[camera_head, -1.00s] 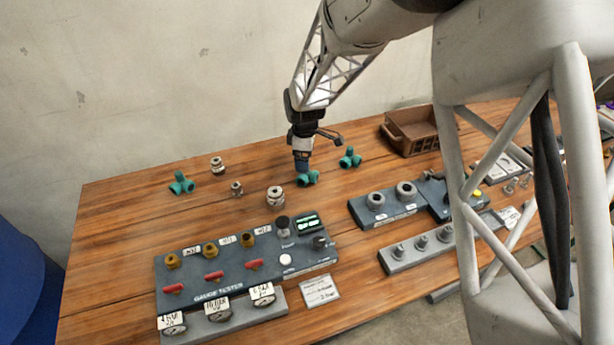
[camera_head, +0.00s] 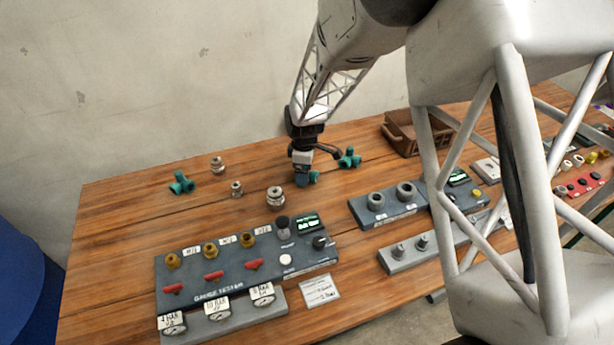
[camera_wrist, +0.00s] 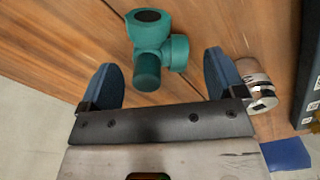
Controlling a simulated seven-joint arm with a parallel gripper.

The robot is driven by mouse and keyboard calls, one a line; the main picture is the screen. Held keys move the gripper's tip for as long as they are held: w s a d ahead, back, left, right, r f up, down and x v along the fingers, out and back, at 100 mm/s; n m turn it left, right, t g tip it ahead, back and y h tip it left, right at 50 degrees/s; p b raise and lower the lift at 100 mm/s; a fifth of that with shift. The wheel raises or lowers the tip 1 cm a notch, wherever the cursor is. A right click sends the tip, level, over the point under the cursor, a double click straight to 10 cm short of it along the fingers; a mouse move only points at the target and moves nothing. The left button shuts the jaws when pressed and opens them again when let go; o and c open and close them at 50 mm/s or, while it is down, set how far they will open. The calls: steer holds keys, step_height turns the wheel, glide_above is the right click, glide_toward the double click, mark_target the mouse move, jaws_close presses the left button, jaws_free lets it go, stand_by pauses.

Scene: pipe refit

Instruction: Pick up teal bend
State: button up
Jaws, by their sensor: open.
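A teal pipe fitting, taken as the teal bend (camera_wrist: 150,30), lies on the table ahead of my gripper in the wrist view. One end shows a dark opening, and short stubs point toward the gripper and to the right. In the head view, only a small part of this fitting (camera_head: 314,177) shows beside my gripper (camera_head: 302,180), which hides the rest. In the wrist view my gripper (camera_wrist: 160,78) is open, with a blue finger on each side of the fitting's near stub. Nothing is held. I cannot tell whether a finger touches it.
Other teal fittings stand at the left (camera_head: 181,184) and just right of the gripper (camera_head: 349,157). A silver fitting (camera_wrist: 258,90) is close beside the right finger in the wrist view. The gauge tester (camera_head: 225,270) fills the front left. A brown crate (camera_head: 408,134) is behind right.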

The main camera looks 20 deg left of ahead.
steer(key=shift+f, duration=1.4)
steer(key=c, duration=0.9)
steer(key=shift+r, duration=0.15)
steer(key=shift+c, duration=0.2)
steer(key=shift+r, duration=4.9)
